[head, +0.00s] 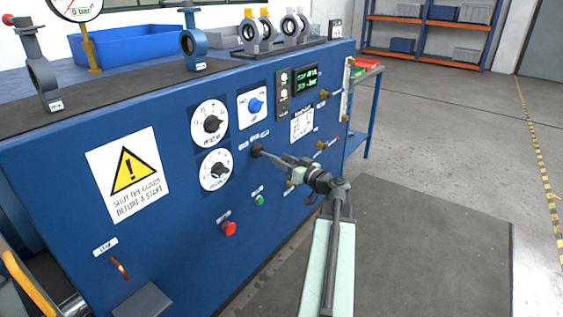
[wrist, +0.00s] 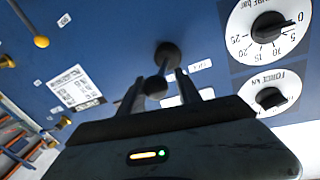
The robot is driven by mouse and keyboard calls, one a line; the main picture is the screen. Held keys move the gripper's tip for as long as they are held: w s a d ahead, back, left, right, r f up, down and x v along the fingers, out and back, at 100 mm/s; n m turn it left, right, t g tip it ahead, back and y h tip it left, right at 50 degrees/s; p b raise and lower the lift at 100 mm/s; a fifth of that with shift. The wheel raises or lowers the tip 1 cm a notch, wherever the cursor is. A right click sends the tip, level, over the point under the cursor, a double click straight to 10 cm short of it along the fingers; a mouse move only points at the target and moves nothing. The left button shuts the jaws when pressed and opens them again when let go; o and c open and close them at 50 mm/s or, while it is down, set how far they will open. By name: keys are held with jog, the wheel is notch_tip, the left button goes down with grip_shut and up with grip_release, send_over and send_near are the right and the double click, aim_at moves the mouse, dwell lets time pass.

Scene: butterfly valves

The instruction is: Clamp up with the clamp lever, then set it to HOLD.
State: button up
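The lever, taken to be the clamp lever, stands out from the blue panel on a dark round base (head: 257,150); its label is too small to read. In the wrist view the base (wrist: 167,54) is at top centre, and a thin rod leads to a dark ball knob (wrist: 155,86). My gripper (head: 288,161) reaches the lever from the right in the head view. In the wrist view my gripper's two fingers (wrist: 160,88) stand on either side of the knob, with a gap visible on the right. The gripper body hides the fingers' lower parts.
Two white dials (head: 210,124), a blue rotary switch (head: 255,106) and a green display (head: 305,80) sit above and beside the lever. A red button (head: 229,229) and green button (head: 259,200) are below. Brass knobs (head: 323,94) stick out at right. The floor right is clear.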

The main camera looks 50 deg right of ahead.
jog(key=shift+s+d, duration=0.15)
jog(key=shift+s, duration=0.15)
jog(key=s, duration=0.7)
jog(key=shift+s+a, duration=0.3)
jog(key=shift+a, duration=0.1)
